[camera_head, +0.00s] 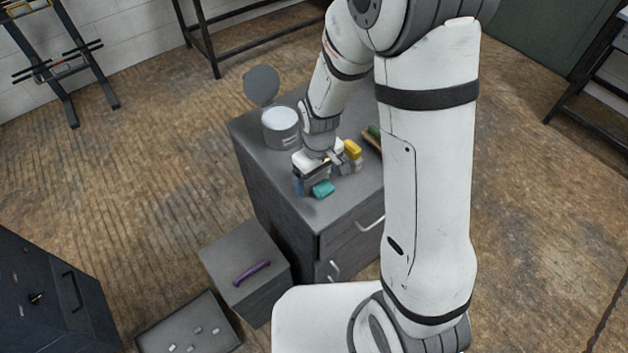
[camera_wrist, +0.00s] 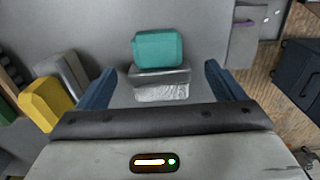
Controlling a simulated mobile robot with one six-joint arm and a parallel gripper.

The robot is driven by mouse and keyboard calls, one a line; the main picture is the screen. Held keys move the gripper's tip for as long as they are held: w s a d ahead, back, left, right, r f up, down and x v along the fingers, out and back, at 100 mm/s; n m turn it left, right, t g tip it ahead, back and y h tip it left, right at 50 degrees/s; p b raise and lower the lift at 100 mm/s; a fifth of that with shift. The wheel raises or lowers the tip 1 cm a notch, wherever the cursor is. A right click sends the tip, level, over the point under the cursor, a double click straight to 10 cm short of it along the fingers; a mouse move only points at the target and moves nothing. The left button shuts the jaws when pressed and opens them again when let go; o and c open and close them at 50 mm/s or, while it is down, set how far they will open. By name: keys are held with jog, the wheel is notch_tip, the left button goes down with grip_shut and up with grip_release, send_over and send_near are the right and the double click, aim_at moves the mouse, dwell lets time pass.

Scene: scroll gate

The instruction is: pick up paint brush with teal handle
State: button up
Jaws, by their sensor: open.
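The paint brush with the teal handle (camera_head: 323,189) lies on the grey cabinet top (camera_head: 345,203). In the wrist view its teal handle (camera_wrist: 158,48) points away from my gripper (camera_wrist: 160,82), and its metal band and pale bristle end lie nearer my palm. My gripper is open, with one blue finger on each side of the brush and a gap to it on both sides. I cannot tell how high the fingers are above the top. In the head view my gripper (camera_head: 317,176) is over the cabinet top and partly hides the brush.
A yellow-handled brush (camera_head: 352,149) lies near my gripper; it also shows in the wrist view (camera_wrist: 45,104). A green item (camera_head: 374,133) lies behind it. A grey can (camera_head: 281,128) with a raised lid stands at the back left.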

aim_at(318, 180)
jog(key=shift+f, duration=0.15)
jog(key=shift+c, duration=0.6)
jog(key=c, duration=1)
notch_tip(318, 180, up, 10)
jog(key=shift+b, duration=0.45)
jog(key=shift+c, duration=0.2)
jog(key=o, duration=0.5)
jog(key=c, duration=0.3)
